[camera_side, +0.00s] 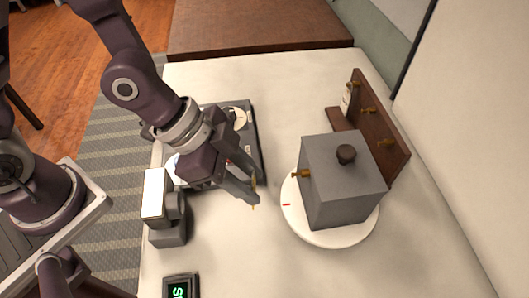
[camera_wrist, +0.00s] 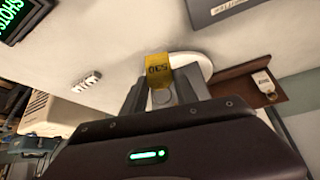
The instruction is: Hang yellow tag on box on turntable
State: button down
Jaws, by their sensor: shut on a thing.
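In the side view the tag (camera_side: 254,190) shows as a thin yellow sliver at the fingertips, above the table and left of the turntable. The grey box (camera_side: 335,190) stands on the white round turntable (camera_side: 332,237). It has a dark knob on top and a brass peg (camera_side: 300,174) sticking out of its left side. The tag and peg are apart. In the wrist view the turntable (camera_wrist: 206,63) shows partly behind the tag.
A wooden rack (camera_side: 392,145) with several brass pegs stands behind the box, with a white tag (camera_side: 346,100) at its far end. A dark tray (camera_side: 257,155) lies under my arm. A grey device (camera_side: 168,233) and a green-lit display (camera_side: 181,287) stand at the near left.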

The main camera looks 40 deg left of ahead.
jog(key=shift+w+d+f, duration=0.2)
jog(key=shift+w+d, duration=0.65)
jog(key=shift+w+d+f, duration=0.2)
jog(key=shift+w+d, duration=0.7)
jog(key=shift+w+d+f, duration=0.2)
jog(key=shift+w+d, duration=0.65)
jog(key=c, duration=0.9)
grip_release()
jog(key=s+a+r+n+t+y, duration=0.2)
jog(key=a+r+n+y, duration=0.2)
jog(key=a+r, duration=0.9)
jog(key=s+a+r+n, duration=0.1)
jog(key=s+a+n, duration=0.1)
jog(key=s+a, duration=0.2)
jog(key=s+a+r+n+y, duration=0.1)
jog(key=s+a+r+n, duration=0.1)
jog(key=s+a+n, duration=0.1)
jog(key=s+a+r+n, duration=0.1)
jog(key=s+a+n, duration=0.1)
jog(key=s+a, duration=0.3)
jog(key=shift+a+r+n+y, duration=0.3)
jog(key=shift+a+n, duration=0.1)
jog(key=shift+a, duration=0.1)
